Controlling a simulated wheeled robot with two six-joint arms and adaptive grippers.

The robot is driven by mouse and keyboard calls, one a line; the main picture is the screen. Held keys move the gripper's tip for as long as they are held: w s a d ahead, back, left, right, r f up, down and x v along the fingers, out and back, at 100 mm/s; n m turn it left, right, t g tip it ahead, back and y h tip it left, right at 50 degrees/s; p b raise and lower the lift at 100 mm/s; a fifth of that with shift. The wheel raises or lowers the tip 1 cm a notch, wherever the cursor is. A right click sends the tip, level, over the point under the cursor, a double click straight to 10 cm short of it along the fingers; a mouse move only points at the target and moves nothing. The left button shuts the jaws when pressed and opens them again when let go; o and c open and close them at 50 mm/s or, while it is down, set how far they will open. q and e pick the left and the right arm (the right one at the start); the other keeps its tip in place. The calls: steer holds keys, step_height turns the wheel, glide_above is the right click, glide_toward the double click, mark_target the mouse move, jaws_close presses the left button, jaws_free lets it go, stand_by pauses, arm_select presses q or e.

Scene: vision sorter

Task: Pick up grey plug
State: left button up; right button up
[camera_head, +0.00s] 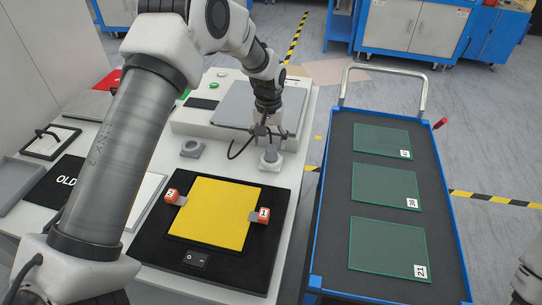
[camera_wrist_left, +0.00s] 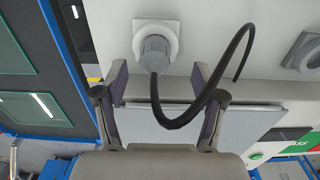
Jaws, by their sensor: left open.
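The grey plug (camera_head: 270,154) sits in a round socket on the light console, and a black cable runs from it. In the left wrist view the plug (camera_wrist_left: 154,54) is at top centre, in its white ring socket (camera_wrist_left: 175,27). My left gripper (camera_head: 270,138) is open and right at the plug in the head view. In the left wrist view the gripper's fingers (camera_wrist_left: 158,76) stand apart on either side of the plug, with visible gaps. The black cable (camera_wrist_left: 222,92) loops across the right finger. My right gripper is not in view.
A second grey socket (camera_head: 192,148) sits left of the plug. In front is a black board with a yellow plate (camera_head: 213,213) and orange numbered blocks. A blue cart (camera_head: 325,205) with several green glass plates stands to the right. A grey panel (camera_head: 232,106) lies behind.

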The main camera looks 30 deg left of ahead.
mark_target(271, 143)
arm_select(q)
steer(key=f, duration=0.4)
steer(key=shift+w+d+f+p, duration=0.15)
steer(key=shift+d+f+p, duration=0.15)
steer(key=shift+p, duration=0.1)
jaws_close()
steer(key=shift+r, duration=0.2)
steer(key=shift+w+r, duration=0.1)
steer(key=shift+r, duration=0.15)
steer(key=r, duration=0.1)
steer(key=d+r+b, duration=0.1)
steer(key=shift+d+r, duration=0.1)
steer(key=shift+r, duration=0.25)
steer(key=w+d+r+b, duration=0.1)
steer(key=w+d+b, duration=0.1)
steer(key=d, duration=1.2)
steer(key=shift+d+r+b, duration=0.25)
steer(key=shift+d+b, duration=0.1)
